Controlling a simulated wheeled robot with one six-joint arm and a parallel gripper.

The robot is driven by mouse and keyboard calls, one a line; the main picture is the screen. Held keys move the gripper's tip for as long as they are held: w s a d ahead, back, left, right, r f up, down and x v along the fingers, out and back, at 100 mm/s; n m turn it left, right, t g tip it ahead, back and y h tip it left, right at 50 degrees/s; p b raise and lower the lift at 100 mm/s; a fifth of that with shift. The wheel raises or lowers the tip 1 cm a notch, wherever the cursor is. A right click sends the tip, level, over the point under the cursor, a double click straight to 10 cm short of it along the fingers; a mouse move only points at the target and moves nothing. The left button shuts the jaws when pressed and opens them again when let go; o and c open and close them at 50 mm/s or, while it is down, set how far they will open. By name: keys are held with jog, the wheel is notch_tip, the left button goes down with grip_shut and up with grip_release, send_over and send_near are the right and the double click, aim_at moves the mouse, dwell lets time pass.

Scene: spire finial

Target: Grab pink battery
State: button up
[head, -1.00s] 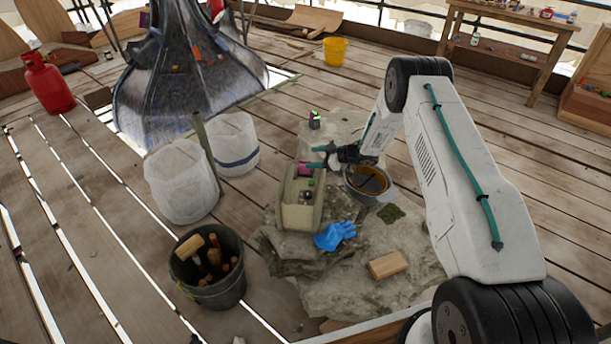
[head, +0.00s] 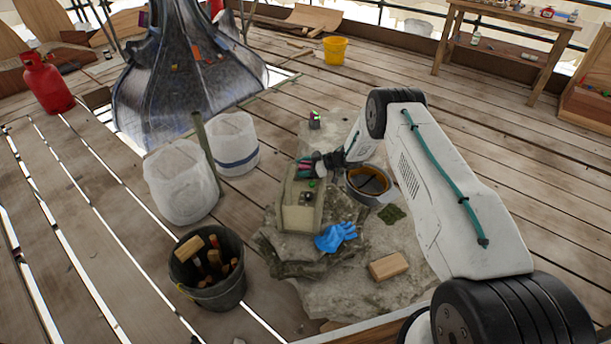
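The pink battery (head: 304,168) is a small pink block at the far end of the long beige tool bag or box on the stone slab. My gripper (head: 307,167) reaches in from the right, with its teal-tipped fingers at the pink battery, one on its far side and one on its near side. The gripper partly hides the battery. At this size I cannot tell whether the fingers touch it or are closed on it. The beige box (head: 298,218) also holds small dark and green items at its middle.
A dark-filled pan or bucket (head: 370,184) stands just right of the box, beneath my arm. A blue glove (head: 335,237) and a tan brick (head: 388,265) lie in front. A small device with a green light (head: 315,120) stands behind. White sacks (head: 181,182) stand left.

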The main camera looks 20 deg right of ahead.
jog(key=c, duration=1.2)
